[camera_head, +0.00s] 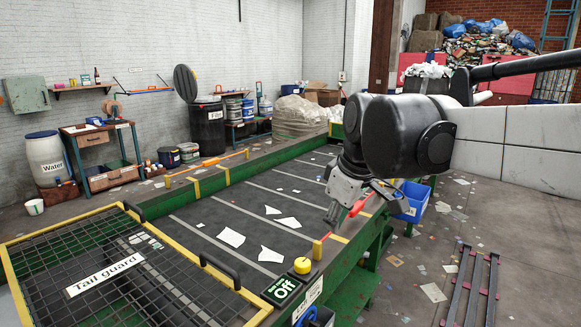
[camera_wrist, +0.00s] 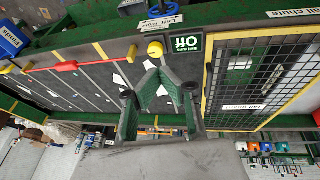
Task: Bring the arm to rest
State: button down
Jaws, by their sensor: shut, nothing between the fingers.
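My gripper (camera_head: 331,222) hangs at the end of my arm over the right edge of the sorting belt (camera_head: 225,215). In the wrist view my gripper (camera_wrist: 151,66) has its fingers drawn together, with nothing between them.
A yellow-framed mesh tail guard (camera_head: 103,275) covers the belt's near end. White scraps (camera_head: 231,237) lie on the belt. A blue crate (camera_head: 413,203) stands right of the belt. Dark rails (camera_head: 472,287) lie on the floor.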

jog(key=s+d+f+m+t, duration=0.1)
jog(key=s+d+f+m, duration=0.4)
jog(key=s, duration=0.4)
jog(key=s+d+f+m+t+h, duration=0.1)
jog(key=s+d+f+m+t, duration=0.1)
jog(key=s+d+f+m, duration=0.3)
jog(key=s+d+f, duration=0.1)
jog(key=s, duration=0.3)
jog(key=shift+f+h, duration=0.3)
